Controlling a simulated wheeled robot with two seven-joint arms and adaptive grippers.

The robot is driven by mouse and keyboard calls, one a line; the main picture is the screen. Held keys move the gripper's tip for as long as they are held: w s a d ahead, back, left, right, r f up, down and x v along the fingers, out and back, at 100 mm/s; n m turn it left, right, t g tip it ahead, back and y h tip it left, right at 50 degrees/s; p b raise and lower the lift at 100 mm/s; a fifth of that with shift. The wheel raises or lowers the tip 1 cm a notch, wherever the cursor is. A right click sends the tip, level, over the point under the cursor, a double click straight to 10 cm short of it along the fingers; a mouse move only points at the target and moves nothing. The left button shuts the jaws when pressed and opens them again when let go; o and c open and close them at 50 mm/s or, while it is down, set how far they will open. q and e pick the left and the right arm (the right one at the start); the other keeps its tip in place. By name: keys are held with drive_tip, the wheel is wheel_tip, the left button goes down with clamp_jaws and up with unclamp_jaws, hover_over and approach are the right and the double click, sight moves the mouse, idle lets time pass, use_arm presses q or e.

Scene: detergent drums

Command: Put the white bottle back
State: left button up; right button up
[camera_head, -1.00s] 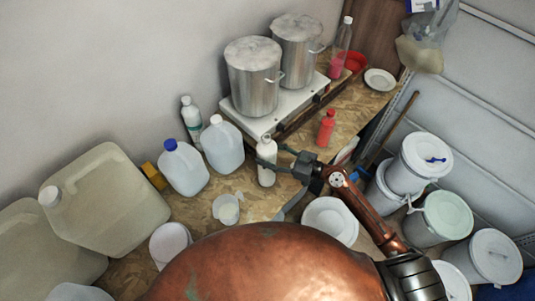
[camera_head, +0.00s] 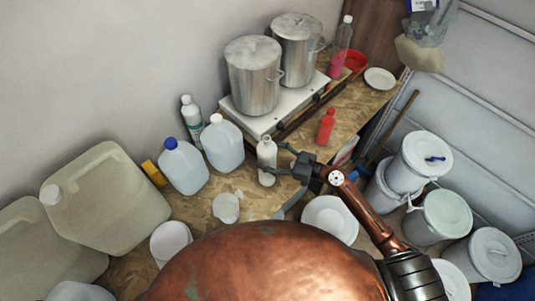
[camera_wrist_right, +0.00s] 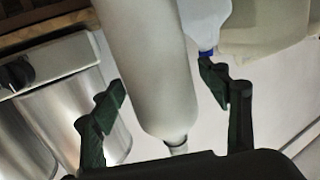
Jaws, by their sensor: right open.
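In the right wrist view the bottle (camera_wrist_right: 150,65) appears upside down between the two dark fingers of my open right gripper (camera_wrist_right: 172,95). Gaps show between the fingers and the bottle there. My left gripper is not in view.
The white hot plate (camera_head: 262,121) carries two steel pots (camera_head: 253,80). Jugs (camera_head: 184,172) and a green-white bottle (camera_head: 191,118) stand left of the bottle. A red bottle (camera_head: 326,128) stands to its right. White buckets (camera_head: 425,160) fill the floor at right.

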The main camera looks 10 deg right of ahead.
drive_tip(key=shift+r, duration=0.15)
drive_tip(key=b+v, duration=0.5)
drive_tip(key=v, duration=0.7)
drive_tip(key=shift+b, duration=0.3)
